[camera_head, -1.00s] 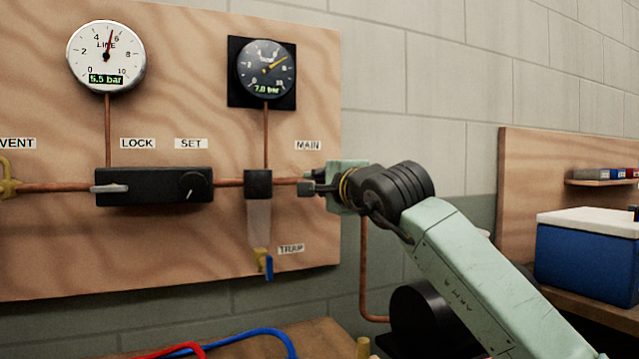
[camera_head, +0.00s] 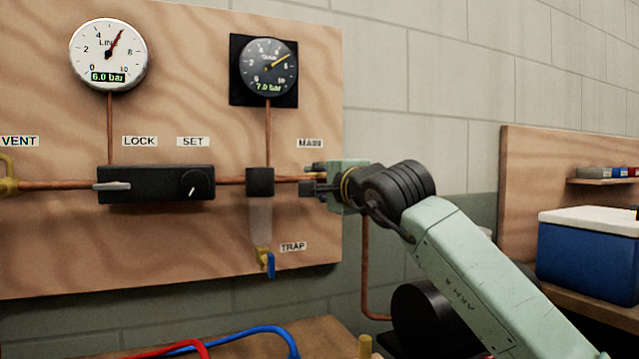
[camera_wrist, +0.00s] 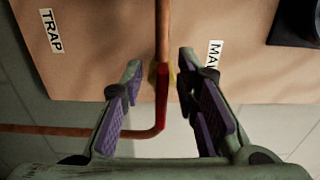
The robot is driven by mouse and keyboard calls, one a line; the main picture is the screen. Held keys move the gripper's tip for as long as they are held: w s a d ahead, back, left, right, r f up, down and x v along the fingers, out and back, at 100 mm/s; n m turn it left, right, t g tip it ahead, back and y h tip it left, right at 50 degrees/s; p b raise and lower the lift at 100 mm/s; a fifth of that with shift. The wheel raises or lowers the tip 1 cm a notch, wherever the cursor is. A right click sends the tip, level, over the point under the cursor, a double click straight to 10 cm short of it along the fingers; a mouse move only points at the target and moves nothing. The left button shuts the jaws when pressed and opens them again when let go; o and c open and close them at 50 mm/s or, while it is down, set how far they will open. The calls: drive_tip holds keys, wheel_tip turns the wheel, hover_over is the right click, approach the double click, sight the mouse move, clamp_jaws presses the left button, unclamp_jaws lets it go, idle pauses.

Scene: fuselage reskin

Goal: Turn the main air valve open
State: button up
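The main air valve sits under the MAIN label (camera_head: 311,143) on the copper pipe at the board's right edge. In the head view my gripper (camera_head: 314,180) covers it. In the wrist view its yellow body (camera_wrist: 172,76) and red handle (camera_wrist: 162,98) show in line with the pipe. My gripper (camera_wrist: 160,82) is open, with one finger on each side of the pipe. The right finger is close to the yellow body; I cannot tell whether it touches. The left finger stands apart from the handle.
The LINE gauge (camera_head: 108,54) reads 6.0 bar and the dark gauge (camera_head: 267,68) reads 7.0 bar. A black regulator (camera_head: 155,184) and a trap with a blue handle (camera_head: 270,265) are left of my gripper. A blue cooler (camera_head: 587,250) stands at right.

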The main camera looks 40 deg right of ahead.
drive_tip(key=shift+s, duration=0.1)
drive_tip(key=v, duration=1.1)
drive_tip(key=shift+s+a, duration=0.2)
drive_tip(key=shift+s, duration=0.2)
